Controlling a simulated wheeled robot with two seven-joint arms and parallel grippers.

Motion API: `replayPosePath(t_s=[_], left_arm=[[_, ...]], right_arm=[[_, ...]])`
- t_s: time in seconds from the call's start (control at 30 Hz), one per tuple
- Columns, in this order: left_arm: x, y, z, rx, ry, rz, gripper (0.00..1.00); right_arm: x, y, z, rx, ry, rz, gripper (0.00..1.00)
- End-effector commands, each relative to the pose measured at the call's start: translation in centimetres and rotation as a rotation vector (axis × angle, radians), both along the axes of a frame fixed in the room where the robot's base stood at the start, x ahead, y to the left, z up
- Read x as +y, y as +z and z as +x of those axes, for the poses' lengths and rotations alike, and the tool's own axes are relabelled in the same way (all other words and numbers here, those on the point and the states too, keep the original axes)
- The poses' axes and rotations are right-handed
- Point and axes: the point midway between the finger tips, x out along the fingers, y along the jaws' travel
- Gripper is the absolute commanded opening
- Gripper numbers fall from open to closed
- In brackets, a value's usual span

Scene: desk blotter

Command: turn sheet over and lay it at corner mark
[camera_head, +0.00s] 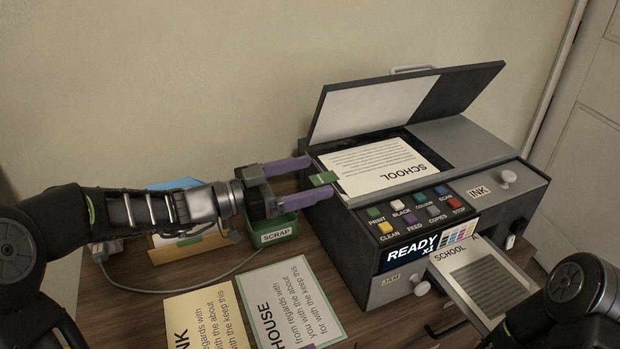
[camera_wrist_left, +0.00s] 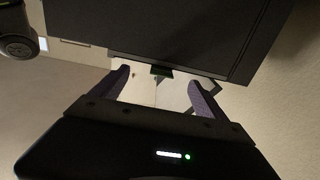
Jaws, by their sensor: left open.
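The sheet headed SCHOOL (camera_head: 385,166) lies printed side up on the scanner glass, its heading upside down. The wrist view shows a dark tab (camera_wrist_left: 161,72) between the open fingers (camera_wrist_left: 158,82), under the dark machine body. No corner mark can be made out clearly. My right gripper is out of view.
The printer's lid (camera_head: 372,106) stands open. Its output tray (camera_head: 484,285) holds another SCHOOL page. A green SCRAP box (camera_head: 277,232) stands under my left gripper. The HOUSE sheet (camera_head: 291,304) and a yellow INK sheet (camera_head: 207,318) lie on the desk, with a cable (camera_head: 175,291) behind.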

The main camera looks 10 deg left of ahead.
Motion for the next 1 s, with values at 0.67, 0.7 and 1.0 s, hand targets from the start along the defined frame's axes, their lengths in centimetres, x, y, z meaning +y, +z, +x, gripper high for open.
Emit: replayPosePath(t_s=[0.67, 0.7, 1.0], left_arm=[[3.1, -0.2, -2.1, 0.000, 0.002, 0.001, 0.84], [3.3, -0.3, -2.2, 0.000, 0.002, 0.002, 0.84], [3.9, -0.1, -2.6, 0.001, 0.001, 0.000, 0.84]], right_arm=[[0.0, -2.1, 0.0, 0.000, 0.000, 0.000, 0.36], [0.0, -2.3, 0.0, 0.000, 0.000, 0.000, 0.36], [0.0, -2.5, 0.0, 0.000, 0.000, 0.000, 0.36]])
